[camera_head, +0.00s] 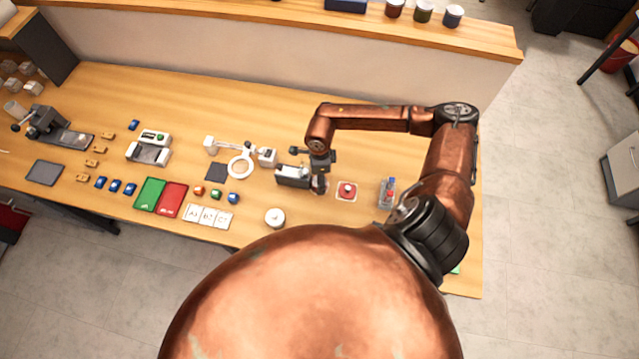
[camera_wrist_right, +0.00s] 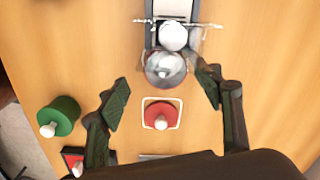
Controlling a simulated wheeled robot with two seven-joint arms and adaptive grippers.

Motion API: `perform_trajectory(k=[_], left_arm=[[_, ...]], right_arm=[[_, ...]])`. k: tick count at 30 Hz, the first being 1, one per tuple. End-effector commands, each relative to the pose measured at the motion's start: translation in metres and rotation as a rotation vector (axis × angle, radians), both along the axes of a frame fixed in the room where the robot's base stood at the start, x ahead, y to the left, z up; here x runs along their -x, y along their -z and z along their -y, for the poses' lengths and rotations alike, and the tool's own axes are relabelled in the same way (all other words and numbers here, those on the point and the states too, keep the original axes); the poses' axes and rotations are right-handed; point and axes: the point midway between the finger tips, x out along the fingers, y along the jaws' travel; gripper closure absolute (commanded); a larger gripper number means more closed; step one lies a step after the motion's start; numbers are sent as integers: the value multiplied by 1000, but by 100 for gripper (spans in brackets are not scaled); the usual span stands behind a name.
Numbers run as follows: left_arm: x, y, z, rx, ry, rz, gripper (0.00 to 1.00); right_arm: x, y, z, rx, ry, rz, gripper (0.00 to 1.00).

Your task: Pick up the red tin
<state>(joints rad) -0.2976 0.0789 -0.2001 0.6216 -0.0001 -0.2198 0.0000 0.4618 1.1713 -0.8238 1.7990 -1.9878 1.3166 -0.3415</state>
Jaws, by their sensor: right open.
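A small round red tin with a pale knob on top sits inside a white-outlined square on the table; it shows in the head view (camera_head: 346,189) and in the right wrist view (camera_wrist_right: 160,114). My right gripper (camera_wrist_right: 161,92) is open and empty in the wrist view, its two fingers apart on either side of the red tin and not touching it. In the head view the right gripper (camera_head: 319,182) hangs beside the grey machine, left of the red tin, and its fingers are hard to make out. My left gripper is not in view.
A grey machine (camera_head: 292,176) with a shiny round part (camera_wrist_right: 165,68) stands close to the red tin. A green cylinder with a pale knob (camera_wrist_right: 58,116) is left in the wrist view. A small tray with bottles (camera_head: 387,193) stands right of the tin. Jars (camera_head: 424,11) stand on the back ledge.

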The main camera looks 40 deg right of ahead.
Motion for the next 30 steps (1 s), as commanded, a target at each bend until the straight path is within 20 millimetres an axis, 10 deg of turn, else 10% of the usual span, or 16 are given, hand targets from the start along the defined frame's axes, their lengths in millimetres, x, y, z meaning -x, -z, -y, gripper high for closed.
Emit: perform_trajectory(k=[19,30], left_arm=[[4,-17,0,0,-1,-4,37],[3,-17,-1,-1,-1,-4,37]], right_arm=[[-6,50,6,1,2,1,40],[-6,50,5,1,3,1,64]])
